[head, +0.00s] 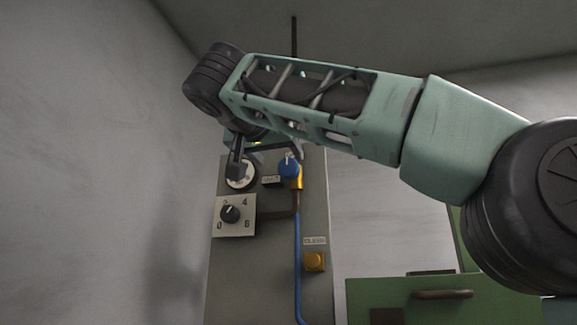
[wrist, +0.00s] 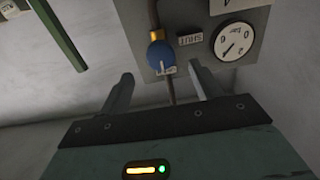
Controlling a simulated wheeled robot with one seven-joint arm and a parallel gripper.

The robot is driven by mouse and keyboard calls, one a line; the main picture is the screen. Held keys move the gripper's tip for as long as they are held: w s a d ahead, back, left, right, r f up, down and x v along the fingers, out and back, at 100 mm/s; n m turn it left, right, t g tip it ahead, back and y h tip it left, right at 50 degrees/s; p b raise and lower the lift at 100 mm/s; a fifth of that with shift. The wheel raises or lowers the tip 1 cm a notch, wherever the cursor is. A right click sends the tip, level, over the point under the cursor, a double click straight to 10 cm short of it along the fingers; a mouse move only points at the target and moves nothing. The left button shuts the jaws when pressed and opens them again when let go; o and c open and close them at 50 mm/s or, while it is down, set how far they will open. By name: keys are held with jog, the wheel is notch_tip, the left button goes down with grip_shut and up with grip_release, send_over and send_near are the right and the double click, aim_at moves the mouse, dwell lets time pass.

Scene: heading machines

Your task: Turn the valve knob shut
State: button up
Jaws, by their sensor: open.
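The valve knob is blue with a white pointer mark, on a brass-coloured fitting in a grey panel. In the head view the knob (head: 289,168) is near the panel's top, its mark pointing up. In the wrist view the knob (wrist: 160,56) lies ahead of and between my fingers, its mark toward a small label. A plate reading SHUT (wrist: 190,39) sits beside it. My gripper (wrist: 162,74) is open and empty, its fingers spread and apart from the knob. In the head view my gripper (head: 264,154) is in front of the panel's top, partly hidden by my arm.
A round gauge (wrist: 236,42) is beside the SHUT plate. Below it in the head view is a numbered selector dial (head: 231,214). An orange button (head: 315,261) and a blue pipe (head: 298,255) are lower on the panel. A green cabinet (head: 390,297) stands at lower right.

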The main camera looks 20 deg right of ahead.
aim_at(287, 167)
jog(key=p+x, duration=0.2)
jog(key=x, duration=0.6)
jog(key=shift+w+d, duration=0.15)
jog(key=c, duration=0.9)
